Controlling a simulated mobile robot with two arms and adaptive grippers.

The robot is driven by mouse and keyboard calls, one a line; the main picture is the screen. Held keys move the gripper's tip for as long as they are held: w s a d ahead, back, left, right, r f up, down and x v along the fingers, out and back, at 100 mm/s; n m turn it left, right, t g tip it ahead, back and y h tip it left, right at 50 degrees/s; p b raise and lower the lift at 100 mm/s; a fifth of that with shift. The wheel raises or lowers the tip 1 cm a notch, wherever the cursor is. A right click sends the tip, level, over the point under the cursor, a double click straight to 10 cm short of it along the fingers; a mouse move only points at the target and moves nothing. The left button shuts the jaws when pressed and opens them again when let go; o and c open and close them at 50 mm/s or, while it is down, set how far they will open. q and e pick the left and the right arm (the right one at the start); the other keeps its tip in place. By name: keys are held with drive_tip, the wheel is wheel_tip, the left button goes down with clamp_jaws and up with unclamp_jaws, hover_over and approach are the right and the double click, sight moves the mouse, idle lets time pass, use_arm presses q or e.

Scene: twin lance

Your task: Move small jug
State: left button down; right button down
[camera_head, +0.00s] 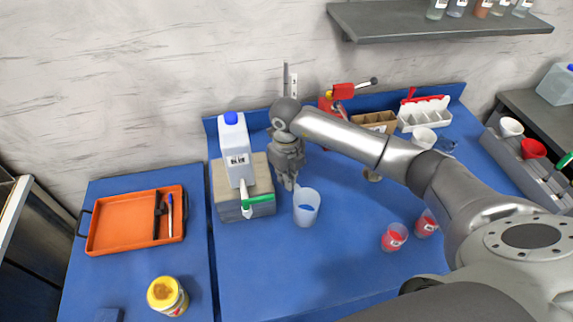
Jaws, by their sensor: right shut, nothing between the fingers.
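My right gripper (290,183) points down just behind and to the left of the jug's rim. Its fingers are shut with nothing held between them. I cannot tell whether a fingertip touches the jug. My left gripper is not in view.
A white canister (233,150) with a blue cap and green-handled tap stands on the wooden block (260,208), close left of my gripper. Two red-filled cups (394,237) stand to the right. An orange tray (125,222) and yellow tub (167,296) are left. The front middle is clear.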

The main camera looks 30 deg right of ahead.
sight(297, 185)
drive_tip(key=shift+s+f, duration=0.15)
drive_tip(key=shift+f, duration=0.3)
drive_tip(key=shift+s+d, duration=0.25)
drive_tip(key=shift+s, duration=0.8)
drive_tip(key=shift+s+d, duration=0.25)
drive_tip(key=shift+s, duration=0.75)
drive_tip(key=shift+w, duration=0.1)
drive_tip(key=shift+r, duration=0.1)
